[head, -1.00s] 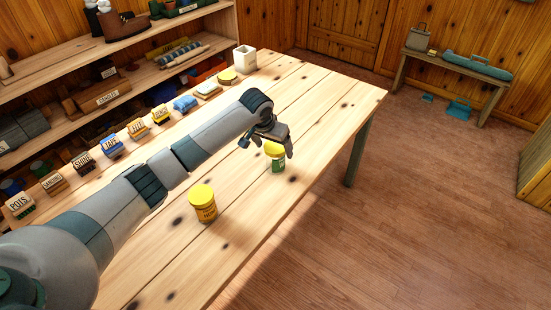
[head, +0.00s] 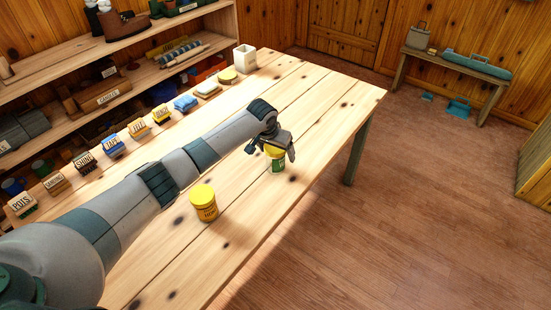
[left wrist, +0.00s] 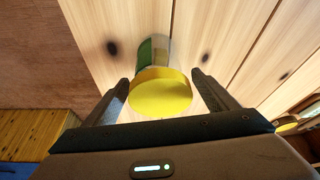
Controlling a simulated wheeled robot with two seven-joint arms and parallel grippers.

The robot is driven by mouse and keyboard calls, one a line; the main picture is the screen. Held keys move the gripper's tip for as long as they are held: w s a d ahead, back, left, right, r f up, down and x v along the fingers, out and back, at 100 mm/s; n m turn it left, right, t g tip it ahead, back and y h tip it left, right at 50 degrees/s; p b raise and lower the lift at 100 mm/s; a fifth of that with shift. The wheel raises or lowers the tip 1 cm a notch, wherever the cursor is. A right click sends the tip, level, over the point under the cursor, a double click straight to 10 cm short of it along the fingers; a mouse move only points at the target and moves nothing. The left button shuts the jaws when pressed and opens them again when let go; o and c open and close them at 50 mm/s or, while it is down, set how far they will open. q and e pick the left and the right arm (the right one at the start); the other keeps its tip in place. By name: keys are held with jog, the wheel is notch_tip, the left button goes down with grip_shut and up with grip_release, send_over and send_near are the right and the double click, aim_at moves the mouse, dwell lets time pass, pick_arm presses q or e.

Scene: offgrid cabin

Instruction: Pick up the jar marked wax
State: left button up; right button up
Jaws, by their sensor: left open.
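A jar with a yellow lid and a green and white label (head: 278,165) stands upright on the wooden table. Its lid (left wrist: 160,95) and part of its side (left wrist: 147,50) show in the left wrist view. I cannot read its label. A yellow jar (head: 205,208) stands nearer on the table, with dark lettering too small to read. My left gripper (head: 271,152) is open at the first jar's lid. In the left wrist view the fingers (left wrist: 160,78) are on either side of the lid, with gaps. My right gripper is not in view.
Along the table's shelf side is a row of labelled blocks (head: 113,147), a blue cloth (head: 185,103), a yellow-topped round tin (head: 228,76) and a white pot (head: 245,58). The table (head: 320,95) is clear beyond the gripper. Shelves stand at left.

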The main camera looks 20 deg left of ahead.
pick_arm(q)
jog(key=shift+x, duration=0.95)
jog(key=c, duration=1)
jog(key=shift+c, duration=0.2)
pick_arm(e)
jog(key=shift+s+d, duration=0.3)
